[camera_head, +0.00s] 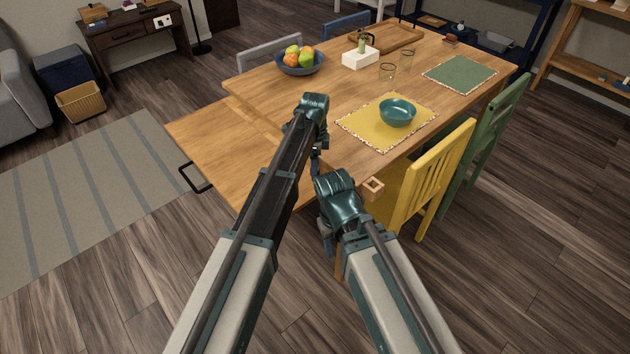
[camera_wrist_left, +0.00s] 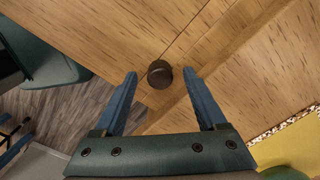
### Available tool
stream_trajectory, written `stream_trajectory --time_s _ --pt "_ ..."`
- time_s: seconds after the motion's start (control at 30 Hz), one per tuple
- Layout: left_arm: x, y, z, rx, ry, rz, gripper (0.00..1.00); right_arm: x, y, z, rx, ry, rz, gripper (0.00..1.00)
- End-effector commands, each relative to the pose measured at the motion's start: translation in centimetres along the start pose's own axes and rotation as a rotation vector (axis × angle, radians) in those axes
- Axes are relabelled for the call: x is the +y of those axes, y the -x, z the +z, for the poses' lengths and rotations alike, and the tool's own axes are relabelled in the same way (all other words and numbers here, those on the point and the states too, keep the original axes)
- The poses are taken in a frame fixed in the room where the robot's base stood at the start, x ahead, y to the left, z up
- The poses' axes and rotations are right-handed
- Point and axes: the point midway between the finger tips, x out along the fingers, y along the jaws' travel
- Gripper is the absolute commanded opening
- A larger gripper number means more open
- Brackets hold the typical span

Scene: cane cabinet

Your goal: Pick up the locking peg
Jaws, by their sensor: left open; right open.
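The locking peg (camera_wrist_left: 160,74) is a short dark round knob. In the left wrist view it stands on the wooden table beside a seam between boards. My left gripper (camera_head: 316,150) is open, its blue fingers on either side of the peg in that view, with gaps showing. Whether the fingers reach down to its height is unclear. In the head view the peg cannot be made out, probably behind my left arm. My right gripper (camera_head: 328,240) is open, lower and nearer at the table's near edge; its fingertips are mostly hidden.
The wooden table (camera_head: 270,92) has a lower leaf (camera_head: 215,150) at left with a black handle (camera_head: 197,180). A yellow mat (camera_head: 360,125) with a teal bowl (camera_head: 397,113) lies right of my left gripper. A yellow chair (camera_head: 430,180) stands at the near right edge.

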Motion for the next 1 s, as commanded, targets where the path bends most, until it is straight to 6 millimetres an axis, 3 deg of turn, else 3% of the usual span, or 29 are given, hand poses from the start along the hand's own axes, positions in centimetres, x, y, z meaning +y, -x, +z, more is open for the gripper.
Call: stream_trajectory --time_s 0.03,0.3,0.7,1.0 --pt "-0.01 -0.72 0.00 0.000 0.000 0.000 0.74 -0.07 -0.72 -0.04 0.000 0.000 0.000 0.50" --pt "-0.01 -0.53 0.00 0.000 0.000 0.000 0.72 -0.05 -0.53 -0.03 0.000 0.000 0.000 0.50" --pt "-0.02 -0.53 0.01 0.000 0.000 0.000 0.00 -0.05 -0.53 -0.03 0.000 0.000 0.000 0.50" --pt "-0.02 -0.51 0.01 0.000 0.000 0.000 0.00 -0.05 -0.51 -0.03 0.000 0.000 0.000 0.50"
